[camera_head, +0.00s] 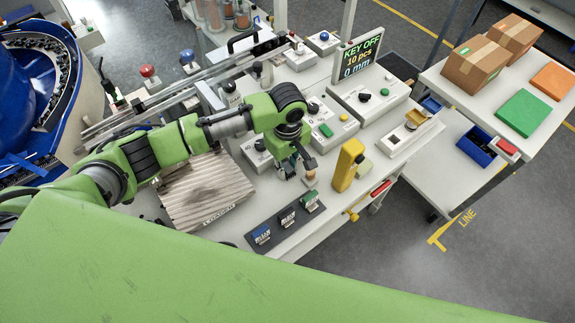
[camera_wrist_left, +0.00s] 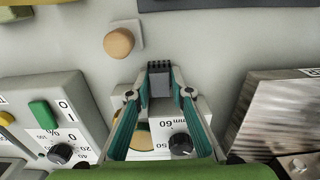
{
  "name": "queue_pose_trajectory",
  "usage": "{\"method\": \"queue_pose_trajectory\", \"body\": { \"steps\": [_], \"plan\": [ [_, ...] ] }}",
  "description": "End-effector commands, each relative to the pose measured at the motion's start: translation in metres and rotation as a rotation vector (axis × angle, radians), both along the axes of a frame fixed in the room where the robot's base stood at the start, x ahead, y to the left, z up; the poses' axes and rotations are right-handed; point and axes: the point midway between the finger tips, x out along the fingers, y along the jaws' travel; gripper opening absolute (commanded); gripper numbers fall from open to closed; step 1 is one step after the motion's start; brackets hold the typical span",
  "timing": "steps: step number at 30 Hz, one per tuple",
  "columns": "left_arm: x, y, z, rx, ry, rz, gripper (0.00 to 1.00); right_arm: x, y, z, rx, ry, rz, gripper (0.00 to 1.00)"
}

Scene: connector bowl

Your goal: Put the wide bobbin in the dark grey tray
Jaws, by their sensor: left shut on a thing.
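My left gripper (camera_head: 297,168) hangs over the light bench and points down. In the left wrist view its teal fingers (camera_wrist_left: 160,72) are shut on a small dark grey block-like piece (camera_wrist_left: 160,86). Whether this is the wide bobbin I cannot tell. A small round tan-topped piece (camera_wrist_left: 119,42) stands on the bench beside the fingertips, apart from them; it also shows in the head view (camera_head: 311,164). A dark grey strip-shaped holder (camera_head: 272,246) with several small labelled pieces lies at the bench's front edge. I cannot tell whether it is the tray. My right gripper is out of view.
A ridged metal plate (camera_head: 203,190) lies left of the gripper. A yellow block (camera_head: 346,165) stands to its right. Control boxes with knobs (camera_head: 369,98) and a display (camera_head: 358,54) stand behind. A blue bin (camera_head: 479,147) is on the side table.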

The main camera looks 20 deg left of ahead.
Motion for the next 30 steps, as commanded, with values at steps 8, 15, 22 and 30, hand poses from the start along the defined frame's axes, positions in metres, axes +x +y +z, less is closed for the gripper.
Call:
{"method": "queue_pose_trajectory", "body": {
  "steps": [8, 15, 22, 30],
  "plan": [
    [0.0, 0.0, -0.003, -0.001, 0.001, 0.0, 0.36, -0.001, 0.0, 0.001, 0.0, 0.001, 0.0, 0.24],
    [0.0, 0.0, -0.002, -0.001, 0.001, 0.0, 0.37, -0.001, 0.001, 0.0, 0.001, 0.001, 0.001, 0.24],
    [0.001, -0.001, 0.007, -0.002, -0.002, 0.001, 0.37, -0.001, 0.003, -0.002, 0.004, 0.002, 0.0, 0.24],
    [0.001, -0.001, 0.06, -0.004, -0.005, -0.001, 0.37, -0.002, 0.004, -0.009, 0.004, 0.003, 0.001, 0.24]
  ]
}}
